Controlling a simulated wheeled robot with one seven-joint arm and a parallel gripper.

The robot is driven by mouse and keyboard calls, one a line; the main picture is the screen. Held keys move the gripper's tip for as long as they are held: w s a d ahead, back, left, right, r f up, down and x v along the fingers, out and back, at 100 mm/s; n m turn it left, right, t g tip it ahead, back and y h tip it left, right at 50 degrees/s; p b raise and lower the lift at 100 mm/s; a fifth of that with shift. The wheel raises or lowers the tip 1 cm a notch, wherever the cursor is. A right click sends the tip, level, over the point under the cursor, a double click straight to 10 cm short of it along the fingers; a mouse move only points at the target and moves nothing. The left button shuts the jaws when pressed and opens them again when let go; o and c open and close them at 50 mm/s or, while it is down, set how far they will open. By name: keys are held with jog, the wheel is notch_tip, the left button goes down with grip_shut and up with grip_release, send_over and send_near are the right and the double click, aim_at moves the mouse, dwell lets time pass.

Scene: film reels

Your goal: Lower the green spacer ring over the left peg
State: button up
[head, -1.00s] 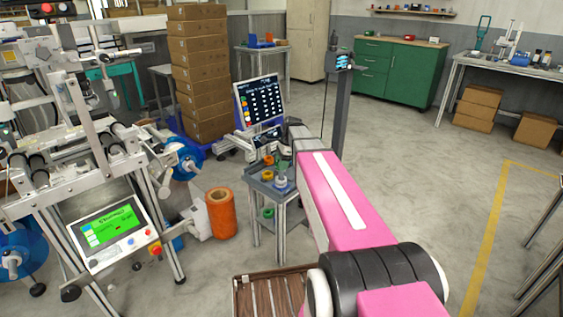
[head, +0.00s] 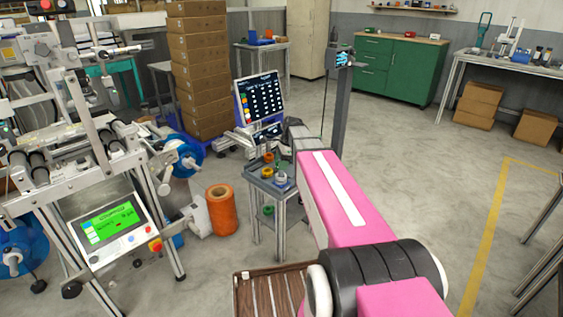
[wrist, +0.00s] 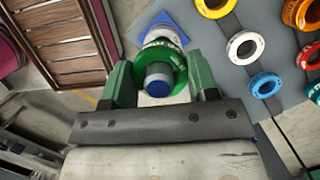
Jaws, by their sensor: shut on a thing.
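My gripper (wrist: 160,68) is shut on the green spacer ring (wrist: 178,59), with one green finger on each side of it in the wrist view. A pale grey peg with a blue part (wrist: 157,72) shows through the ring's hole. I cannot tell how far down the ring is along it. A white round piece and a blue plate (wrist: 170,25) show just beyond the ring. In the head view, a pale peg stands on the small cart (head: 258,181); my arm largely hides the gripper there, and the held ring is not clear.
A slatted brown crate (head: 270,290) stands near my base. A monitor (head: 258,98) stands behind the cart.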

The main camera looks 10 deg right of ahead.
jog(key=shift+f, duration=0.65)
jog(key=o, duration=1)
jog(key=shift+o, duration=0.2)
jog(key=v, duration=1.1)
jog(key=shift+a+f, duration=0.1)
